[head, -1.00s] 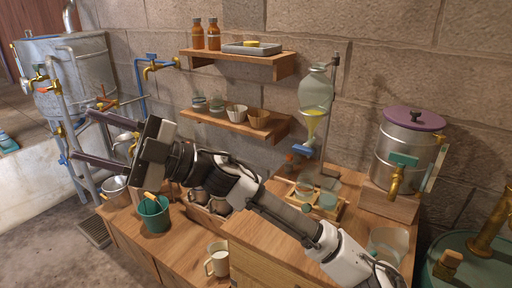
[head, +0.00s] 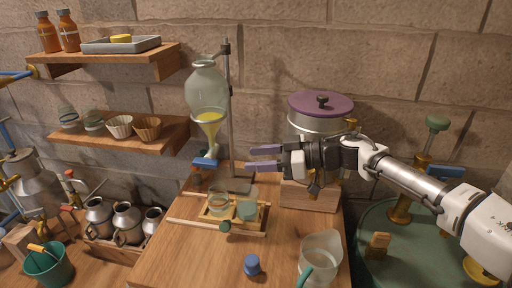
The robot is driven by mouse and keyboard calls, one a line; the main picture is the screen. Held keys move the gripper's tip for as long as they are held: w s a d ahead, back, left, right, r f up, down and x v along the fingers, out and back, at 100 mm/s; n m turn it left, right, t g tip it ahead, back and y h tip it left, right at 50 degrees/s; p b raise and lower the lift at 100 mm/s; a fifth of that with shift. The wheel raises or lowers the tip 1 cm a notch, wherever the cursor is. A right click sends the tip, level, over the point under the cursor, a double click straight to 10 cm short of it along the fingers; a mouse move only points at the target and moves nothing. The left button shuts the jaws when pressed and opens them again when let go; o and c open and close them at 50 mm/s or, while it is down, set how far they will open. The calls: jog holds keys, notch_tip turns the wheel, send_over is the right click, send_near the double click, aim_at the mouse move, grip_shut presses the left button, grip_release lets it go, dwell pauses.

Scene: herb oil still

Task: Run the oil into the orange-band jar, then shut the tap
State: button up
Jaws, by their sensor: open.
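A glass separating funnel (head: 208,92) hangs on a metal stand, with yellow oil (head: 209,119) in its narrow bottom. Its blue tap handle (head: 205,163) is below the oil. Two small glass jars, a left one (head: 219,203) and a right one (head: 247,210), stand in a wooden rack (head: 233,231) on the bench below and slightly right of the tap. I cannot tell clearly which jar bears the orange band. My gripper (head: 262,158) is open and empty, its dark fingers pointing left, right of the tap and apart from it.
A steel pot with a purple lid (head: 320,104) stands behind my gripper on a wooden block. A blue stopper (head: 252,264) and a glass jug (head: 320,258) are on the bench front. Shelves (head: 110,62) hang at left. The bench's left front is clear.

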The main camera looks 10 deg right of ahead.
aim_at(207, 161)
jog(key=p+x, duration=0.3)
jog(key=x, duration=0.9)
jog(key=shift+s, duration=0.15)
jog(key=shift+w+a+f, duration=0.2)
jog(key=shift+w+a, duration=0.1)
jog(key=shift+a, duration=0.35)
grip_shut()
jog(key=shift+r+h+p, duration=0.3)
jog(key=shift+p, duration=0.7)
jog(key=g+h+p, duration=0.1)
jog(key=h+p, duration=0.1)
jog(key=p, duration=0.3)
jog(key=shift+a, duration=0.1)
jog(key=shift+f+g+h, duration=0.3)
jog(key=shift+h, duration=0.1)
